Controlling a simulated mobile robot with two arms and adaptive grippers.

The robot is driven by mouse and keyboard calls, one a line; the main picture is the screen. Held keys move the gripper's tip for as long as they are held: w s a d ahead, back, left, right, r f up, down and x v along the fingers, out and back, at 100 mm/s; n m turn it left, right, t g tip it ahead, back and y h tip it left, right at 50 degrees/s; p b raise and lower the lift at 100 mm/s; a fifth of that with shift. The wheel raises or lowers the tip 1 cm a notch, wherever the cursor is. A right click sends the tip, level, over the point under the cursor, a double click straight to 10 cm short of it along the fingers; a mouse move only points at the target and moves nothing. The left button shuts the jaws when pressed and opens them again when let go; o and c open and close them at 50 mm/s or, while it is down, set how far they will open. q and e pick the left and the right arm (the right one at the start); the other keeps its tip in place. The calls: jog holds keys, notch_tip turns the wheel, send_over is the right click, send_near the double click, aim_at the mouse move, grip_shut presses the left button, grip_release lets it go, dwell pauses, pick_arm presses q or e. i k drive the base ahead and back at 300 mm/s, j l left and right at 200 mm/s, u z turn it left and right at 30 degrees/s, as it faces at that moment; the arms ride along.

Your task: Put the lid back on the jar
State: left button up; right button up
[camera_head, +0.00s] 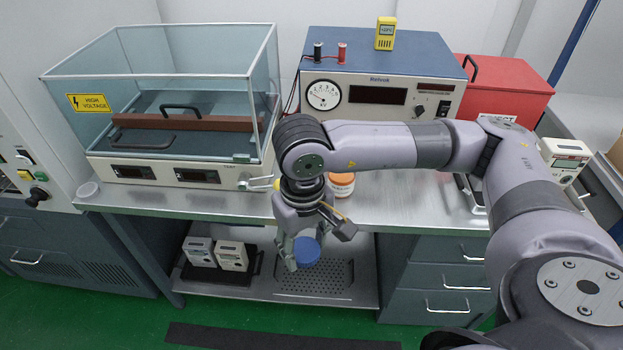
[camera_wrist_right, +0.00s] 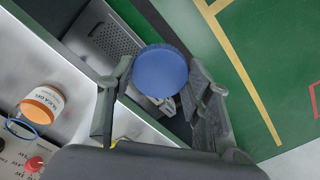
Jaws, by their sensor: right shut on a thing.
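A blue round lid (camera_head: 306,251) is held by my right gripper (camera_head: 311,246) in front of the bench's front edge, above the lower shelf. In the right wrist view the lid (camera_wrist_right: 160,71) lies between the two fingers of the gripper (camera_wrist_right: 157,98), its flat round face showing. The jar (camera_head: 342,185) is small and white with orange on it, and stands on the bench behind my right gripper, partly hidden by it. In the right wrist view the jar (camera_wrist_right: 42,104) is at the left, apart from the lid, with a printed label. My left gripper is out of view.
A glass-walled high-voltage box (camera_head: 172,147) stands on the left of the bench (camera_head: 235,203). A meter unit (camera_head: 380,85) and a red case (camera_head: 510,90) stand at the back. Small meters (camera_head: 232,255) are on the lower shelf.

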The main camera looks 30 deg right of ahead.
aim_at(343, 185)
jog(key=k+l, duration=0.1)
jog(key=l, duration=0.3)
jog(key=k+l, duration=0.1)
jog(key=l, duration=0.35)
jog(key=k+l, duration=0.15)
jog(key=l, duration=0.25)
jog(key=k+l, duration=0.1)
jog(key=l, duration=0.35)
